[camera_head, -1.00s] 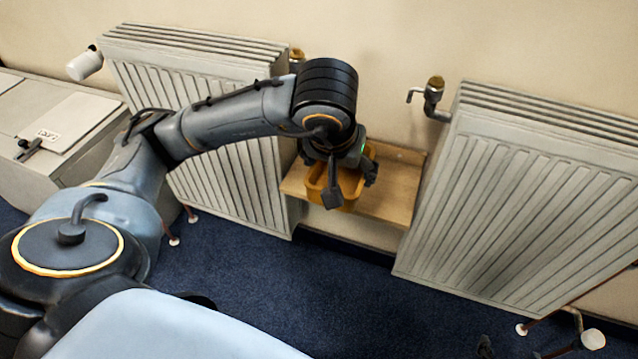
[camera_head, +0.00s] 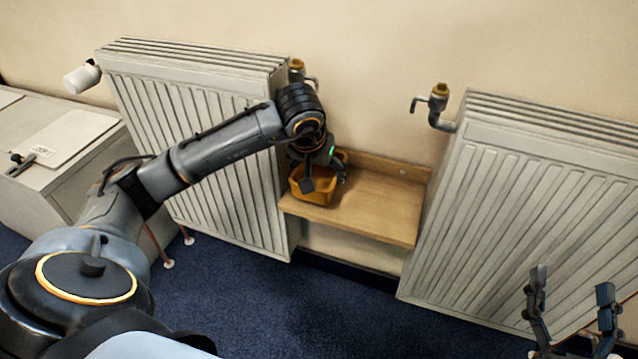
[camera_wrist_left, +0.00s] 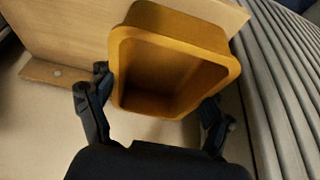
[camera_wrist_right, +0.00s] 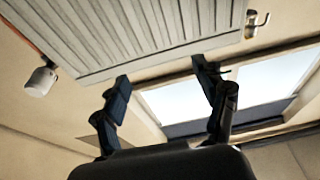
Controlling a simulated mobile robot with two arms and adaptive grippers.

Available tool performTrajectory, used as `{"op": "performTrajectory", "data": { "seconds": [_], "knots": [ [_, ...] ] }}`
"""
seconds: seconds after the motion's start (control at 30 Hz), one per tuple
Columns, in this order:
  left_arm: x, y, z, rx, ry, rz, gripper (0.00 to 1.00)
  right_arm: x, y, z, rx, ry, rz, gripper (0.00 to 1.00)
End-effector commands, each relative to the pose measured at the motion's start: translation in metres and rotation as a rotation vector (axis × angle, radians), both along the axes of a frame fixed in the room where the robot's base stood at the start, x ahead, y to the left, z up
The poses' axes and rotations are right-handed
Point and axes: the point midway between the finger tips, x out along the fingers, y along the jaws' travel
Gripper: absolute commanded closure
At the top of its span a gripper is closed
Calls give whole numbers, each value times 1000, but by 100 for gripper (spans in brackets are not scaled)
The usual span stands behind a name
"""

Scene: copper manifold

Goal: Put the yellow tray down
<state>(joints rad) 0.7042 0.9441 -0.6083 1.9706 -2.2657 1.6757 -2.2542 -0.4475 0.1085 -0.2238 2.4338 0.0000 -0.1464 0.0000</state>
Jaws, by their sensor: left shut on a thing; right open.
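The yellow tray (camera_head: 313,193) is an open, deep orange-yellow bin. It is at the left end of the wooden shelf (camera_head: 380,207), between the two radiators. My left gripper (camera_head: 322,180) is shut on the tray, with its fingers on either side. In the left wrist view the tray (camera_wrist_left: 175,62) looks empty, and the shelf (camera_wrist_left: 65,30) is behind it. I cannot tell whether the tray's base touches the shelf. My right gripper (camera_head: 570,310) is open and empty at the lower right, in front of the right radiator; its fingers show in the right wrist view (camera_wrist_right: 165,100).
The left radiator (camera_head: 205,140) stands close beside the tray. The right radiator (camera_head: 530,200) stands at the shelf's other end. A valve (camera_head: 437,105) sticks out above the shelf. The middle and right of the shelf are clear. A white bench (camera_head: 60,150) is far left.

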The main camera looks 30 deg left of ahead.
Motion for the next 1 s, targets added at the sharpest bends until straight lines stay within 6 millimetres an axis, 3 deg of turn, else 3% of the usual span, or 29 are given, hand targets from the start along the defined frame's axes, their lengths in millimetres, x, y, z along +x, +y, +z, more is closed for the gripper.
{"op": "performTrajectory", "data": {
  "seconds": [0.1,0.33,0.93,0.97,1.0],
  "knots": [
    [0,0,-17,-2,3,-2,52,-6,2,18,32,-120,8,28],
    [1,1,-32,-1,0,1,52,-21,2,48,82,-293,17,28],
    [1,1,-34,0,0,0,52,-27,1,57,99,-353,20,28],
    [1,1,-34,0,0,0,16,-28,1,58,100,-357,20,28],
    [1,1,-34,0,0,0,8,-28,1,58,100,-357,20,28]
  ]
}}
